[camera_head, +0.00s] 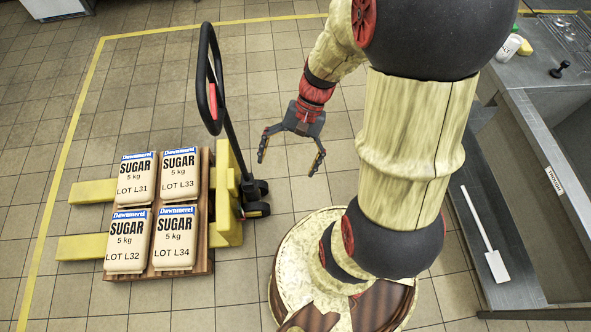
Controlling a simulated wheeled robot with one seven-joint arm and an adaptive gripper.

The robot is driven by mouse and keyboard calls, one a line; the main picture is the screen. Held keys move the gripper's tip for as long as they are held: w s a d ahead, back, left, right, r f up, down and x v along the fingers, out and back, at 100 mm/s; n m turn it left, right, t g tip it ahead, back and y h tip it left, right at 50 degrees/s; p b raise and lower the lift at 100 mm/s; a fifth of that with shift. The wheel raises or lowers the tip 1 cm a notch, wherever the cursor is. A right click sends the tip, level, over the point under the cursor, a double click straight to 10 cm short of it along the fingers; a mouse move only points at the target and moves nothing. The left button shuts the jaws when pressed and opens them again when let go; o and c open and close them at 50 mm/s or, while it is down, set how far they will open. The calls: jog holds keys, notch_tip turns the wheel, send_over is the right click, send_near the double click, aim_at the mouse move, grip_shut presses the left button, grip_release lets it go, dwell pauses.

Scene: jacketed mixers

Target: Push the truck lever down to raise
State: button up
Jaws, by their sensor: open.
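A yellow pallet truck (228,195) stands on the tiled floor at the left. Its black loop handle (204,95) rises on a dark shaft (231,140). A red lever (213,101) shows inside the loop. The truck's forks (85,192) reach left under a wooden pallet (207,222) loaded with sugar bags. My gripper (291,160) is open and empty, to the right of the handle and shaft and apart from them. Its fingers point down toward the floor. How high it is relative to the lever I cannot tell.
Several sugar bags (180,175) lie on the pallet. A steel trough (520,200) and counter stand at the right, with a white paddle (497,265) beside my arm. A yellow floor line (75,115) bounds the area. The floor behind the gripper is clear.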

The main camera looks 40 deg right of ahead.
jog(key=shift+s+d+r+n+h+b, duration=0.2)
jog(key=shift+s+n+h+b, duration=0.2)
jog(key=shift+n+h, duration=0.15)
jog(key=shift+s+d+r+n+h+b, duration=0.1)
jog(key=shift+s+d+n+h+b, duration=0.1)
jog(key=shift+s+n+h+b, duration=0.25)
jog(key=shift+w, duration=0.15)
jog(key=a+r+n+t+h, duration=0.2)
jog(key=a+r+n+t, duration=0.1)
jog(key=r, duration=0.5)
jog(key=a+r+n+t+h, duration=0.2)
jog(key=a+r+n+t, duration=0.1)
jog(key=r, duration=0.6)
jog(key=shift+s+a+r+n+t, duration=0.2)
jog(key=shift+n+t, duration=0.3)
jog(key=shift+n, duration=0.4)
dwell(0.4)
